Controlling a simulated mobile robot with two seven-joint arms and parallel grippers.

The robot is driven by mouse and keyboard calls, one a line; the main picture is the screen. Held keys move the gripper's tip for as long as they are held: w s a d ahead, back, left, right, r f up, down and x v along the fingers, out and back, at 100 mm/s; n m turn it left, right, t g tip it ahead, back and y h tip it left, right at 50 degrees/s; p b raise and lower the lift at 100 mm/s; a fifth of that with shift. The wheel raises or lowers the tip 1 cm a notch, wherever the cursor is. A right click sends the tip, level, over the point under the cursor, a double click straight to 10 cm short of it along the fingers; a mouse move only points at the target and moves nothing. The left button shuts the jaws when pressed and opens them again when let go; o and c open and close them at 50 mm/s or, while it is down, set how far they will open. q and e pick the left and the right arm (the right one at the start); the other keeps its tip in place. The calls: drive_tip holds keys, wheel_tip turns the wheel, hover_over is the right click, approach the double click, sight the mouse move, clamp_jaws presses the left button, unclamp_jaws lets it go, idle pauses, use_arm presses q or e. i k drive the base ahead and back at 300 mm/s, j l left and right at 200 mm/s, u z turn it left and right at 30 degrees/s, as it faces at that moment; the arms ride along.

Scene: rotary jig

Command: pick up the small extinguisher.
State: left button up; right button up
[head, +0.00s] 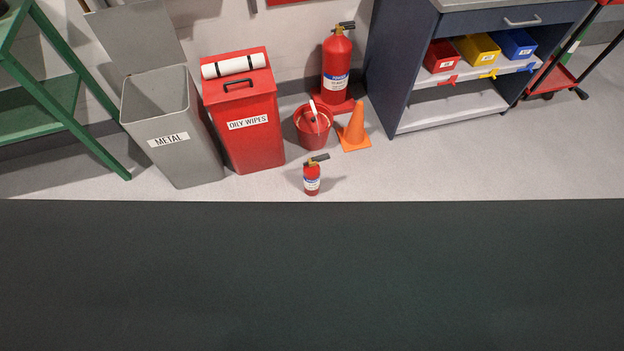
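The small extinguisher (312,179) stands upright on the pale floor near the middle of the head view. It is red with a white and blue label and a dark valve and handle on top. Its base is close to the edge of the dark area that fills the lower part of the view. A larger red extinguisher (337,62) stands behind it on a red base by the wall. Neither of my grippers shows in the head view.
Behind the small extinguisher are a red bucket (313,126) and an orange cone (355,129). To the left stand the red oily wipes bin (250,135) and the grey metal bin (172,150). A blue workbench (400,70) with coloured bins is at right. The floor (480,165) right of the extinguisher is clear.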

sight(311, 170)
drive_tip(key=i+l+u, duration=0.1)
drive_tip(key=i+l, duration=0.15)
drive_tip(key=i+l+u, duration=0.1)
drive_tip(key=l, duration=0.25)
drive_tip(key=i+l+u, duration=0.1)
drive_tip(key=i+l, duration=0.4)
drive_tip(key=l, duration=0.15)
drive_tip(key=i+l+u, duration=0.15)
drive_tip(key=l, duration=0.2)
drive_tip(key=i+l+u, duration=0.1)
drive_tip(key=l, duration=0.25)
drive_tip(key=i+l+u, duration=0.1)
drive_tip(key=i+l, duration=0.2)
